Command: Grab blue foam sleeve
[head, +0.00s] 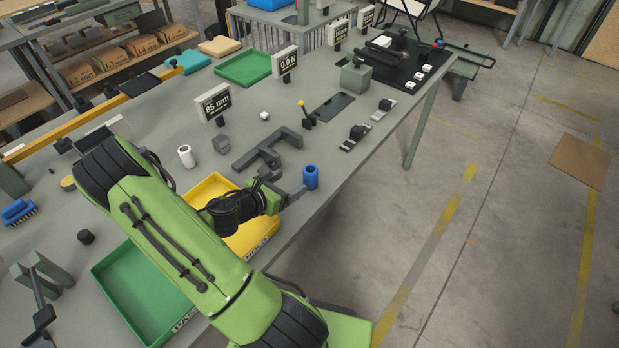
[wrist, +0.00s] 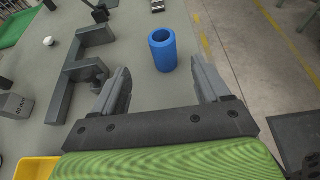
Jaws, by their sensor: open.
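The blue foam sleeve (head: 310,177) is a short hollow cylinder standing upright near the right edge of the grey table. In the wrist view the sleeve (wrist: 163,50) shows its open top and stands ahead of my gripper, in line with the gap between the fingers. My gripper (head: 292,190) is just left of the sleeve and low over the table in the head view. In the wrist view my gripper (wrist: 163,85) has its two fingers wide apart with nothing between them.
A dark grey angular fixture (head: 268,150) stands close behind my gripper. A yellow tray (head: 209,188) and a green tray (head: 110,270) lie near my arm. A white cylinder (head: 186,157) stands farther left. The table's right edge is close to the sleeve.

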